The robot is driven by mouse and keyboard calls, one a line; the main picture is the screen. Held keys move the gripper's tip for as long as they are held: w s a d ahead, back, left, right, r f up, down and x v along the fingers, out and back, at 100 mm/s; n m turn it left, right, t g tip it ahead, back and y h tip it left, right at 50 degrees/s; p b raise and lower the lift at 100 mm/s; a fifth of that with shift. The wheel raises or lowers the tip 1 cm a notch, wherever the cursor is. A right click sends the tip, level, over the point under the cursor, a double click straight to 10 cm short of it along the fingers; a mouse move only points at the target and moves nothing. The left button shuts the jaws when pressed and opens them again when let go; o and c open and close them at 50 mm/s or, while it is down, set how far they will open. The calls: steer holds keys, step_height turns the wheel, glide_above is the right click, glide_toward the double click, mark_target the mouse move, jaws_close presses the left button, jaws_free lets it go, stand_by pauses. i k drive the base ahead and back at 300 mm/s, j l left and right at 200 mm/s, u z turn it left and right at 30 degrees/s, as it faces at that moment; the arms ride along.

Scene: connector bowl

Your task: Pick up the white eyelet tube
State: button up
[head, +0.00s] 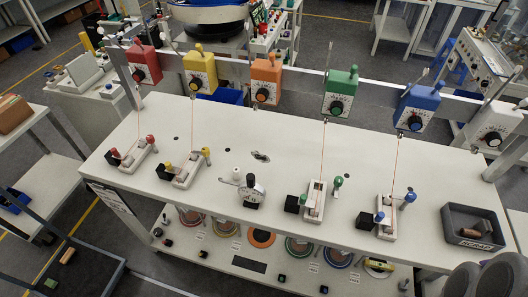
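I cannot make out the white eyelet tube for certain. A small white upright piece (237,174) stands on the white bench top (390,160), beside a white-and-black dial device (250,190), near the middle. It is too small to tell whether it is an eyelet tube. A dark grey tray (460,232) on the right end of the bench holds a few brownish and grey pieces, not clear in detail. My gripper does not show in the head view.
Red (143,64), yellow (199,70), orange (265,78), green (340,92) and blue (416,107) dial boxes hang on a rail behind the bench. White fixtures with coloured knobs (314,200) stand on the bench. Large grey rounded shapes fill the bottom right corner.

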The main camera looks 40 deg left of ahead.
mark_target(236, 170)
steer(key=u, duration=1.8)
steer(key=i, duration=0.45)
